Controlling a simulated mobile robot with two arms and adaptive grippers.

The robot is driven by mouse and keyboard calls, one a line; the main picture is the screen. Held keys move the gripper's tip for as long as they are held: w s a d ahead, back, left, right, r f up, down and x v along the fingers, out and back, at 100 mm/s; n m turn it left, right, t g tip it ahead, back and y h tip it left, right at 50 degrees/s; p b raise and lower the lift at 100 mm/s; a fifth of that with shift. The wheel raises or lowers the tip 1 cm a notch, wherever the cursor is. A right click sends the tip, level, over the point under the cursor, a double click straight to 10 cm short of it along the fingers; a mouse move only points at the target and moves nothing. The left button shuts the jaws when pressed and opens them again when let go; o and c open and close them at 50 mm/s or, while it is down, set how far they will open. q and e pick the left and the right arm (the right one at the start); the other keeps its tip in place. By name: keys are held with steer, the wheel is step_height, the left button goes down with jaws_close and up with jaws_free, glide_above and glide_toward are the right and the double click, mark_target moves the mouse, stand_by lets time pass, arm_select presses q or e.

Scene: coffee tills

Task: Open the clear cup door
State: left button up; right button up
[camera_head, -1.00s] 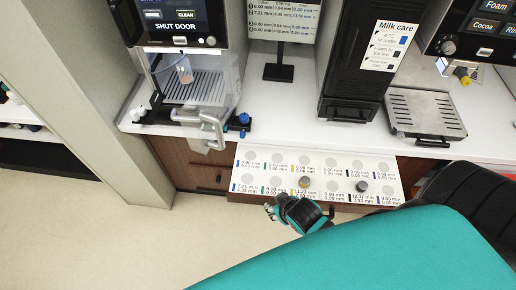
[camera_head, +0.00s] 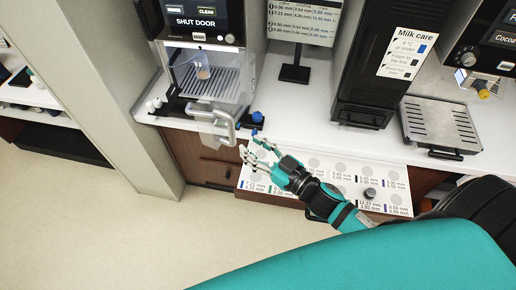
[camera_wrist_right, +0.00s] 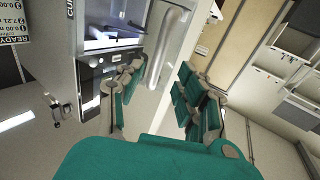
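The clear cup door (camera_head: 211,128) is on the front of the coffee machine at the left, with a silver handle (camera_head: 229,122). A small cup (camera_head: 203,72) shows inside the machine. My right gripper (camera_head: 254,150) is just right of and below the handle, above the front edge of the counter. In the right wrist view the gripper (camera_wrist_right: 158,98) is open, with its fingers wide apart and nothing between the tips. The silver handle (camera_wrist_right: 165,48) lies beyond and between them, and I see no contact. My left gripper is not in view.
A white marked mat (camera_head: 345,178) below the counter edge bears a dark round piece (camera_head: 370,193) and is partly hidden by my right arm. A black milk unit (camera_head: 375,60) and a metal drip tray (camera_head: 440,122) stand to the right. Blue-topped knobs (camera_head: 257,117) sit beside the door.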

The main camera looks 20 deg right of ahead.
mark_target(234, 133)
steer(key=x, duration=0.7)
steer(key=shift+w, duration=0.2)
steer(key=shift+w+a+f, duration=0.1)
steer(key=shift+w, duration=0.05)
steer(key=shift+c, duration=0.6)
jaws_close()
